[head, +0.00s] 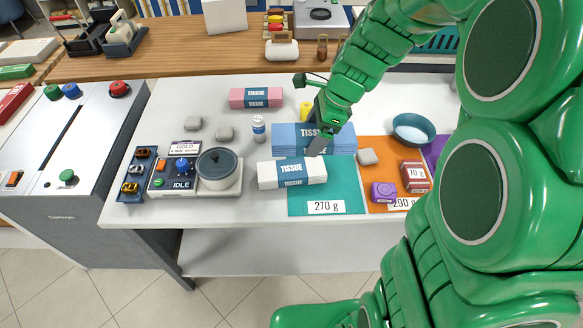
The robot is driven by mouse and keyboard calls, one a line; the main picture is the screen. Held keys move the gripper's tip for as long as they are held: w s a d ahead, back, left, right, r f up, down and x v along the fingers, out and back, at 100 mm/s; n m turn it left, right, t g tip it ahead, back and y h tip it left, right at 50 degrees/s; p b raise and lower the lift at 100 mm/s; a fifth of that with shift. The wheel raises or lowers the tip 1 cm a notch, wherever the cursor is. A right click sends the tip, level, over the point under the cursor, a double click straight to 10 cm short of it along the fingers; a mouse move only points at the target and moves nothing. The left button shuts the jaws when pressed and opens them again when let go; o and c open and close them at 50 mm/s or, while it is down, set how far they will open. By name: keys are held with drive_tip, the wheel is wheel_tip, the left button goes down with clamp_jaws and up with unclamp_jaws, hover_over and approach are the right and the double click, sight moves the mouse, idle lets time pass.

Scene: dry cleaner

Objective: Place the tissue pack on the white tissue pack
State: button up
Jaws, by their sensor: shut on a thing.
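I cannot tell whether the blue pack is lifted off the surface. A pink tissue pack (263,97) lies farther back on the white table.
An orange mat (377,149) at right carries a stone, a purple box and a red box. A blue bowl (413,133), small bottle (258,128) and two stones (224,133) stand around.

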drive_tip(key=s+a+f, duration=0.1)
drive_tip(key=s+a, duration=0.1)
drive_tip(key=s, duration=0.8)
drive_tip(key=w+f, duration=0.1)
drive_tip(key=w, duration=0.2)
drive_tip(key=w+a+f, duration=0.1)
drive_tip(key=w, duration=0.1)
drive_tip(key=w+a+f, duration=0.1)
drive_tip(key=w+f, duration=0.1)
drive_tip(key=w, duration=0.1)
drive_tip(key=shift+w, duration=0.3)
hover_over(286, 168)
drive_tip(key=s+d, duration=0.1)
drive_tip(key=d, duration=0.1)
drive_tip(key=f, duration=0.4)
drive_tip(key=shift+s+f, duration=0.15)
drive_tip(key=shift+s, duration=0.05)
drive_tip(key=shift+w+a+f, duration=0.2)
drive_tip(key=shift+w+f, duration=0.35)
drive_tip(key=shift+f, duration=0.2)
drive_tip(key=shift+w+f, duration=0.1)
drive_tip(key=shift+f, duration=1.5)
drive_tip(key=shift+f, duration=0.1)
drive_tip(key=o, duration=1)
drive_tip(key=shift+c, duration=0.2)
